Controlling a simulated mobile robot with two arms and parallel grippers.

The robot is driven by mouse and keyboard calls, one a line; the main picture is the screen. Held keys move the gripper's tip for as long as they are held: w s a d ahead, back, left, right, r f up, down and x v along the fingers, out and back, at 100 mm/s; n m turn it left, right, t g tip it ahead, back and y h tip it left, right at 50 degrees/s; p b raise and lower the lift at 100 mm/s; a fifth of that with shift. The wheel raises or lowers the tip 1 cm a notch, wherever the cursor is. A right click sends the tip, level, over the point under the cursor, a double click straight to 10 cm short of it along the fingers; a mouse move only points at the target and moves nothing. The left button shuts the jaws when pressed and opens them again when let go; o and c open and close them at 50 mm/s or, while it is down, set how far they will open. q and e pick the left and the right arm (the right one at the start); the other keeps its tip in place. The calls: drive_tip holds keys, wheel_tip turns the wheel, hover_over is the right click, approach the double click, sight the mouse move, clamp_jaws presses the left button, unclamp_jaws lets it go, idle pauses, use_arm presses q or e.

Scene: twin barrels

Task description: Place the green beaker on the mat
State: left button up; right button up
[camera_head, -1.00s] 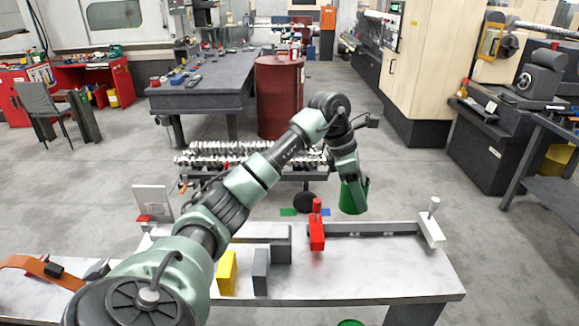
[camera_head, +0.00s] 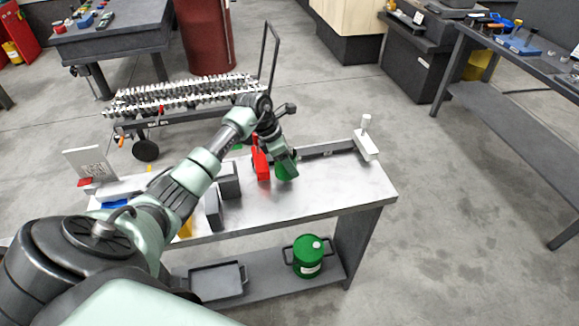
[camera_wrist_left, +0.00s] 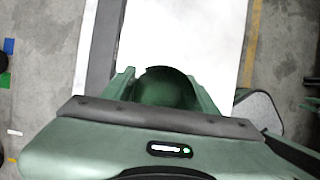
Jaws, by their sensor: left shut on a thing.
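My left gripper (camera_head: 280,156) is shut on the green beaker (camera_head: 287,171), over the light worktable (camera_head: 330,185), just right of a red block. In the left wrist view my left gripper (camera_wrist_left: 165,84) has its two fingers on either side of the dark green beaker (camera_wrist_left: 165,94), with the bright tabletop behind. I cannot tell whether the beaker touches the tabletop. I cannot make out a mat in either view. My right gripper is not in view.
The red block (camera_head: 260,164), a dark grey block (camera_head: 213,208) and a white post on a block (camera_head: 366,145) stand on the worktable. The lower shelf holds a green barrel (camera_head: 308,255) and a dark tray (camera_head: 218,280). A rack (camera_head: 180,95) stands behind.

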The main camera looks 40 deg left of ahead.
use_arm(q)
drive_tip(key=shift+f, duration=1.6)
drive_tip(key=shift+f, duration=0.15)
drive_tip(key=o, duration=1.4)
